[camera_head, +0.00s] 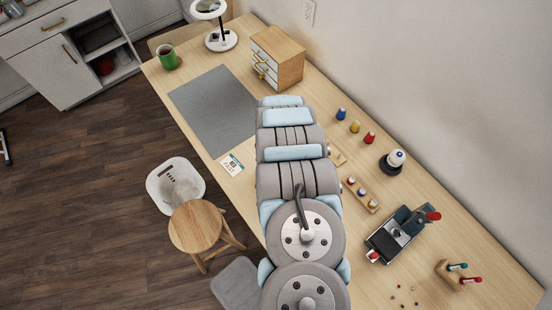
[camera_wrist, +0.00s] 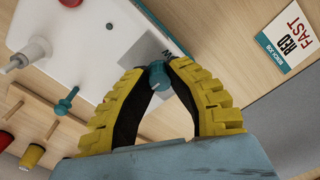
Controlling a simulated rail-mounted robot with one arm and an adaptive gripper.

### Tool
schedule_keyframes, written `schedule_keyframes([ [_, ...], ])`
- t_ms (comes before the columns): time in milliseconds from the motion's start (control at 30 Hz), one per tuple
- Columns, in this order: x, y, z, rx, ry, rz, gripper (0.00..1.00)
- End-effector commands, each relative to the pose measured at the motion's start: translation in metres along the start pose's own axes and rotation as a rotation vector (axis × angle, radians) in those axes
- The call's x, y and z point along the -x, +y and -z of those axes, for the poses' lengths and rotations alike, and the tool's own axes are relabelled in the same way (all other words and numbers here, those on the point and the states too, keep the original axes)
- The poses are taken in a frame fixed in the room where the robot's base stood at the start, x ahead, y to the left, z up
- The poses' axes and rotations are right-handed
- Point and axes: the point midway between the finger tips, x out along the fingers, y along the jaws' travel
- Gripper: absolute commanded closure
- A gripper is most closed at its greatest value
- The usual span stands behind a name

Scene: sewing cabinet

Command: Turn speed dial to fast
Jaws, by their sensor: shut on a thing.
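In the wrist view, my gripper (camera_wrist: 158,68) has its two yellow ribbed fingers closed around a small teal knob (camera_wrist: 158,76), which looks like the speed dial. The knob is at the edge of a white machine body (camera_wrist: 85,35). A dark label beside it is mostly hidden by a finger, with only a letter showing, so I cannot read the dial's setting. A card (camera_wrist: 289,38) reading "BENCH JOB RED FAST" lies on the table to the right; it also shows in the head view (camera_head: 231,165). In the head view my arm hides the gripper and the dial.
In the head view, several spools stand right of my arm, with a dark machine (camera_head: 388,240) farther right. A grey mat (camera_head: 212,108) and small drawers (camera_head: 278,58) are beyond.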

Motion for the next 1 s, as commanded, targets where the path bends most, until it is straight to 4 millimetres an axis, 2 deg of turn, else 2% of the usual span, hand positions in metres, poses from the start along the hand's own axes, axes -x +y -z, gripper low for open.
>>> schedule_keyframes([
  [567,-0.0007,-0.0001,0.0002,-0.03,0.001,0.001,1.0],
  [600,-0.0007,-0.0001,0.0002,-0.03,0.001,0.001,0.71],
  [667,-0.0007,-0.0001,0.0002,-0.03,0.001,0.001,0.53],
  [700,-0.0006,-0.0001,0.0002,-0.03,0.001,0.001,0.5],
  [1000,0.0005,-0.0001,0.0005,-0.029,0.001,0.0,0.5],
])
